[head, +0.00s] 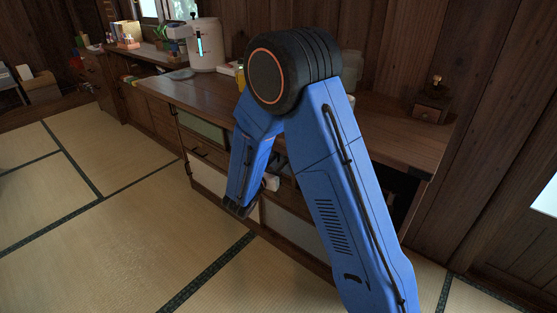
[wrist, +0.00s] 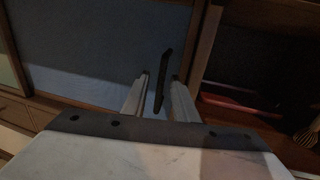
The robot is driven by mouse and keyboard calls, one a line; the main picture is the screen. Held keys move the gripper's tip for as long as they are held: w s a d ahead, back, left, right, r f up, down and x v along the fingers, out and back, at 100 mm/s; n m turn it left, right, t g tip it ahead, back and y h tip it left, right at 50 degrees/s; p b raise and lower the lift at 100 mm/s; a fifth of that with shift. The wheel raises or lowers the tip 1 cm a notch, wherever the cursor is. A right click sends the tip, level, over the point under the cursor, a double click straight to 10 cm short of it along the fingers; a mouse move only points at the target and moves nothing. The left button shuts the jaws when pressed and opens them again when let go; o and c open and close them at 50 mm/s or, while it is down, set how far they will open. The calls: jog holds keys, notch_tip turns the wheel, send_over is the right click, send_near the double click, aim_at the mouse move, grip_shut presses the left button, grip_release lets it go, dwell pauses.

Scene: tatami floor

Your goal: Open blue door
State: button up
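The blue door (wrist: 95,45) fills the upper left of the wrist view as a dark, dull blue panel in a wooden frame. Its black upright handle (wrist: 163,72) is near the door's right edge. My gripper (wrist: 159,85) is open, with one finger on each side of the handle. A gap shows between the handle and each finger, so it is not clamped. In the head view, my blue arm covers most of the cabinet front, and I cannot make out the blue door there. Only a small pale part of my gripper (head: 270,183) shows there.
Right of the door, an open dark compartment holds a red flat item (wrist: 240,104). The wooden counter (head: 190,92) carries a white dispenser (head: 203,45) and a small wooden box (head: 431,107). A green door (head: 202,130) is left of my arm. Tatami floor (head: 110,240) is clear at left.

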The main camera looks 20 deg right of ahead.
grip_shut()
dwell(1.4)
